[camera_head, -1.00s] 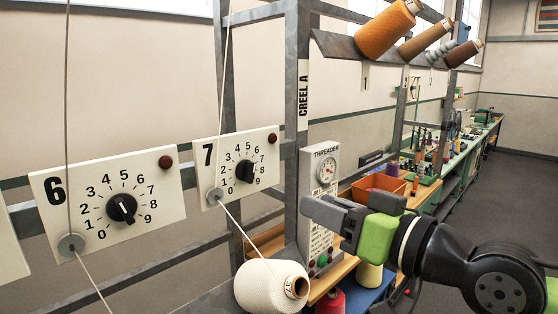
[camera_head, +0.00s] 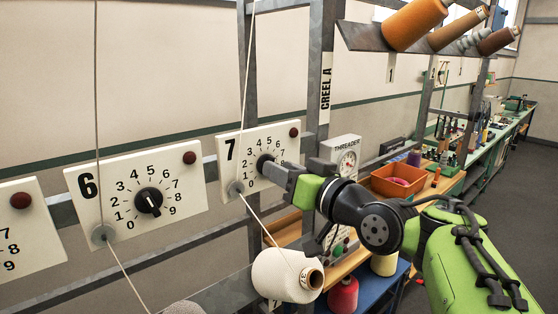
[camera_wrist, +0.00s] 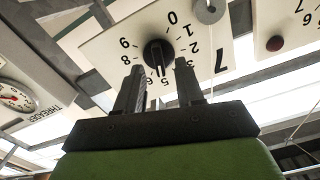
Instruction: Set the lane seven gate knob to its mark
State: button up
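The lane seven panel (camera_head: 228,168) is a white plate marked 7, with a numbered dial and a black gate knob (camera_head: 264,163). My gripper (camera_head: 281,171) is at the dial's right side, its fingers pointing at the knob. In the wrist view the panel (camera_wrist: 105,48) appears turned upside down. The knob (camera_wrist: 157,53) sits between and just beyond the fingertips of my open gripper (camera_wrist: 157,68). Gaps show on both sides of the knob. The knob's ridge appears to point near 5. In the head view my gripper hides part of the dial.
The lane six panel (camera_head: 108,190) with its own knob is to the left. A thread runs through a grey disc (camera_head: 236,188) on panel seven, down to a cream cone (camera_head: 280,275). The creel post (camera_head: 318,100) and threader (camera_head: 346,150) stand close on the right.

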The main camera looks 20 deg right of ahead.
jog(key=shift+x, duration=0.8)
jog(key=shift+c, duration=0.3)
grip_shut()
jog(key=shift+f+n+b, duration=0.1)
jog(key=shift+n+b, duration=0.2)
jog(key=shift+b, duration=0.15)
